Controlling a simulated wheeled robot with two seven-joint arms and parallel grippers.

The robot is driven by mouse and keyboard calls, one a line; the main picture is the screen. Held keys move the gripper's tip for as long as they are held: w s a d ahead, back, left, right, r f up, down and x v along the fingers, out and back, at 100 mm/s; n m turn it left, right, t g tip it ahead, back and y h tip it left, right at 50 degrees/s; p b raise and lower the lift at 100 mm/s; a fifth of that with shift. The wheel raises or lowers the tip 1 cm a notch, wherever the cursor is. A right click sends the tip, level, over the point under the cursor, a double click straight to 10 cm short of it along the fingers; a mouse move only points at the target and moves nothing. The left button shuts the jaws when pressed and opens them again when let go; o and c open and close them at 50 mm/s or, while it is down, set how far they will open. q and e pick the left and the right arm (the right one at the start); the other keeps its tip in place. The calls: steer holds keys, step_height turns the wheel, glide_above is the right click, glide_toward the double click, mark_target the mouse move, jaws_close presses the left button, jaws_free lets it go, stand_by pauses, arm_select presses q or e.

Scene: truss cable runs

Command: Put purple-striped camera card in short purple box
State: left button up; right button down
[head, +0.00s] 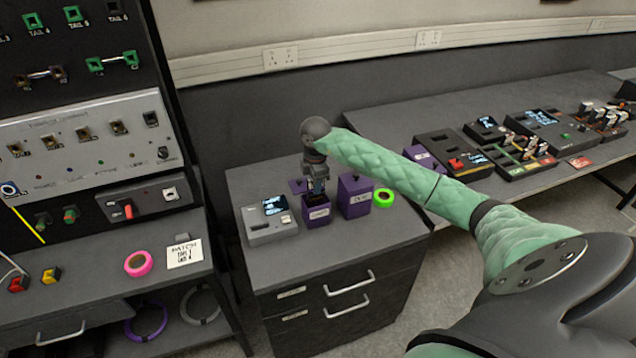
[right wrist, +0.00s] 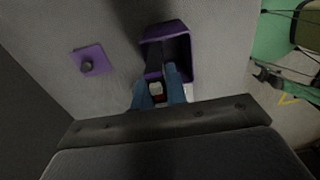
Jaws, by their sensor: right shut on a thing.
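The short purple box (head: 318,213) stands open on the grey cabinet, with a pale label on its front. It also shows in the right wrist view (right wrist: 164,30), with a dark inside. My right gripper (head: 318,188) points down right above the box. The fingers overlap the box's near side in that view; how deep the card sits is unclear. My left gripper is not in view.
A purple lid with a knob (right wrist: 90,60) lies beside the box. A taller purple box (head: 355,198) and a green tape ring (head: 383,198) stand to the right. A grey device with a screen (head: 269,220) sits to the left. The right-hand bench (head: 400,125) holds several devices.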

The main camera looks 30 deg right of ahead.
mark_target(315, 198)
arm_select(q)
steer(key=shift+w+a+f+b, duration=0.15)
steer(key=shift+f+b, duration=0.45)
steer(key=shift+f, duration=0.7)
arm_select(e)
steer(key=shift+w+a+f, duration=0.1)
steer(key=shift+f, duration=1.45)
steer(key=c, duration=1.3)
jaws_free()
steer(key=shift+c, duration=1.3)
steer(key=shift+w+a+r+p, duration=0.1)
steer(key=shift+r+p, duration=0.4)
steer(key=shift+r, duration=0.5)
steer(key=shift+w+a+r+p, duration=0.15)
steer(key=shift+r+p, duration=0.4)
steer(key=shift+r, duration=0.5)
steer(key=shift+w+a+r+p, duration=0.1)
steer(key=shift+r+p, duration=0.4)
steer(key=shift+r, duration=0.5)
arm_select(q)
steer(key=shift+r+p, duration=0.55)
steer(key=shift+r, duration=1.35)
arm_select(e)
steer(key=shift+r, duration=1.1)
